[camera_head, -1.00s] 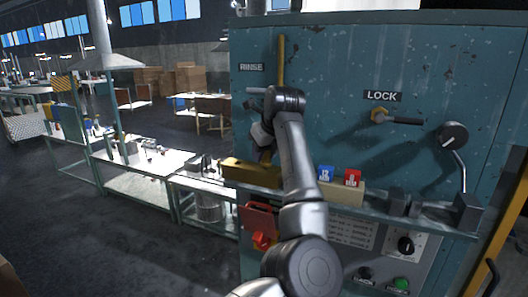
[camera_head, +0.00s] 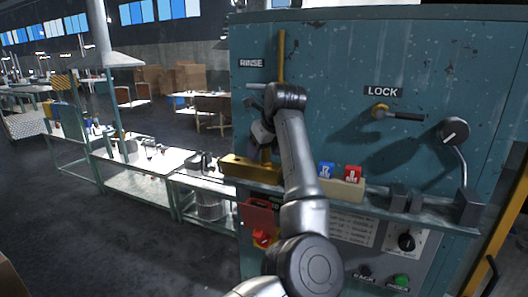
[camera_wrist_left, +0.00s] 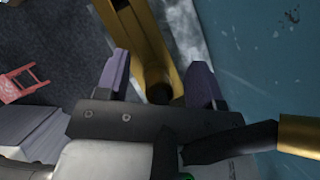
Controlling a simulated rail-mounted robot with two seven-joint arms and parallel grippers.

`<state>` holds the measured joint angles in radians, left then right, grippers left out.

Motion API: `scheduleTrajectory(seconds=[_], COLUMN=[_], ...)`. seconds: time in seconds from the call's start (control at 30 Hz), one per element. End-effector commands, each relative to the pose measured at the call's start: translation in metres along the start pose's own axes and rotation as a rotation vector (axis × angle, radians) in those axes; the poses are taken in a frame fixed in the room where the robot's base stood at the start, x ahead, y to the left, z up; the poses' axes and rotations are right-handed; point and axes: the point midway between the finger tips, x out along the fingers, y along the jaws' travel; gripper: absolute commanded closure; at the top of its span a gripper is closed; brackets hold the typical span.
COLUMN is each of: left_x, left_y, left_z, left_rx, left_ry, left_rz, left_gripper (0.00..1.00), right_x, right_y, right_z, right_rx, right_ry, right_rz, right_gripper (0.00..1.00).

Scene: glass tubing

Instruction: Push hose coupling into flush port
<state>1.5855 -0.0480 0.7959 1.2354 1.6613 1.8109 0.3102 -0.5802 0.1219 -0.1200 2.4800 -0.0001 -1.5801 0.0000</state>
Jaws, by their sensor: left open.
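My left gripper (camera_head: 258,134) is in front of the teal panel (camera_head: 340,70), below the RINSE label (camera_head: 251,63). In the left wrist view its two purple-grey fingers (camera_wrist_left: 158,78) are apart. A brass-coloured bar (camera_wrist_left: 145,40) shows between them, with a dark round end or hole (camera_wrist_left: 159,93); I cannot tell if the fingers touch it. A brass block (camera_head: 238,169) sits on the ledge below the gripper, and a brass upright (camera_head: 281,60) rises behind my wrist. I cannot make out for certain which part is the hose coupling or the flush port. My right gripper is not in view.
A LOCK handle (camera_head: 402,117) and a crank lever (camera_head: 455,140) stick out from the panel at right. Blue (camera_head: 326,171) and red (camera_head: 353,174) switches stand on the ledge. A black part with a brass end (camera_wrist_left: 299,135) is close beside the gripper at lower right.

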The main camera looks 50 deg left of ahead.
Motion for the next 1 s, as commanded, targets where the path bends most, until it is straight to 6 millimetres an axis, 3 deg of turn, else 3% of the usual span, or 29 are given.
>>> scheduleTrajectory(seconds=[0.6,0.8,1.0], left_x=[-0.109,-0.127,-0.134], left_y=[0.000,0.000,0.000], left_z=[0.000,0.000,0.000], left_rx=[0.001,0.001,0.000], left_ry=[-0.002,-0.001,-0.001], left_rz=[-0.003,-0.001,-0.001], left_gripper=[0.39,0.39,0.39], right_x=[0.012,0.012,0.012], right_y=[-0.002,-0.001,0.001], right_z=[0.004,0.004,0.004], right_rx=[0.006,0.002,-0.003], right_ry=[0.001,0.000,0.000], right_rz=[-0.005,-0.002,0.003], right_gripper=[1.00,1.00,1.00])
